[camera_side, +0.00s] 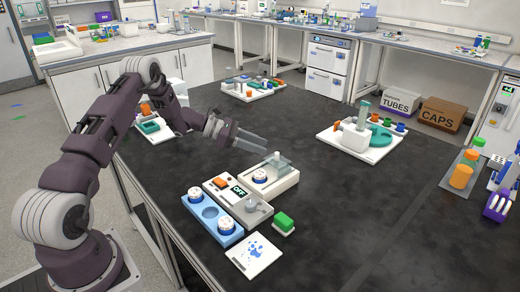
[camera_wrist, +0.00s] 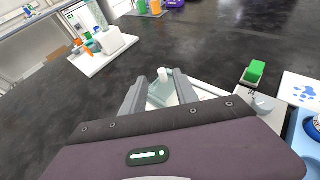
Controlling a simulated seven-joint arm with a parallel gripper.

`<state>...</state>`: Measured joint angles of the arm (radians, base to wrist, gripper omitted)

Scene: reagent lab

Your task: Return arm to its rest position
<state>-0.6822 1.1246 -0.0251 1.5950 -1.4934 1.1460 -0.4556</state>
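My gripper (camera_side: 252,138) is over the black bench, reaching in from the left at the end of my arm. In the wrist view my gripper (camera_wrist: 161,80) has its two grey fingers apart, with nothing held between them. Below and beyond the fingers is a white device (camera_side: 285,185) with a raised clear plate (camera_side: 277,159). The plate also shows between the fingers in the wrist view (camera_wrist: 160,95). The fingers look clear of it in the side view. The task names no object, and no marker of the rest position shows.
Close in front are a blue holder (camera_side: 211,212) with round white-and-blue pieces, a grey unit with a display (camera_side: 238,191), a green block (camera_side: 284,221) and a blue-spotted white card (camera_side: 254,256). A white station (camera_side: 358,148) stands at right. Bare bench lies between.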

